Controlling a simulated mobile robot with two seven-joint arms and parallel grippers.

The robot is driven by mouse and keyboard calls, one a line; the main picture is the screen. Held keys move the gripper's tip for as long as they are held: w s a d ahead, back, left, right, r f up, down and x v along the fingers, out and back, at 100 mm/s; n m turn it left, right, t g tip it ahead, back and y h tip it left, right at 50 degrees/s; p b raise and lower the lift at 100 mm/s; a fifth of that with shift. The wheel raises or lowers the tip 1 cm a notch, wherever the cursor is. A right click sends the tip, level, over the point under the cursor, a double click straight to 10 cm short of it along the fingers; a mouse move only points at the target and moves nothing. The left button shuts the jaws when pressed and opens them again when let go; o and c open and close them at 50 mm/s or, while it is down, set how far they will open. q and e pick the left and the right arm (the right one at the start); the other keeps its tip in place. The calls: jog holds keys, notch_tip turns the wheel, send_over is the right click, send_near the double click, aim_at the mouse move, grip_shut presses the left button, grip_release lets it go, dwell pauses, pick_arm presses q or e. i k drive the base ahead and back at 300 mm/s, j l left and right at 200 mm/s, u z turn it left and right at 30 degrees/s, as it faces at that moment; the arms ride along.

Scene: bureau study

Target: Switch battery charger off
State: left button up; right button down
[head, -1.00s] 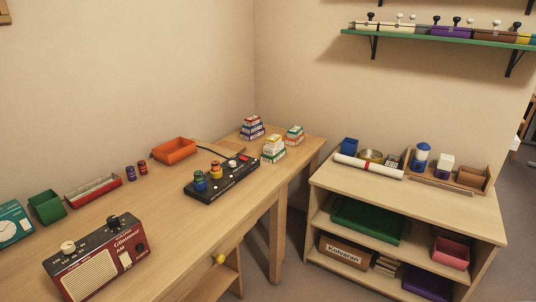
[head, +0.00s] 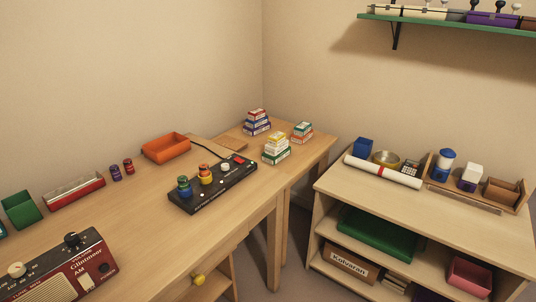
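The battery charger (head: 213,184) is a long black box on the wooden desk (head: 150,240), near the desk's right edge. I cannot tell the switch's position at this size. Neither of my grippers is in the head view.
A red radio (head: 70,268) stands at the front left of the desk. An orange tray (head: 166,148), two small batteries (head: 122,170) and stacked small boxes (head: 276,150) are nearby. A low shelf unit (head: 440,215) stands to the right, with a floor gap between.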

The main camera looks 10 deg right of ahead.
aim_at(240, 161)
jog(key=l+z, duration=0.1)
jog(key=i+u, duration=0.1)
jog(key=u, duration=0.55)
jog(key=i+l+u, duration=0.1)
jog(key=l+u, duration=0.5)
jog(key=u, duration=0.2)
jog(key=l+u, duration=0.4)
jog(key=l, duration=1.05)
jog(key=k+l+u, duration=0.1)
jog(key=l, duration=0.6)
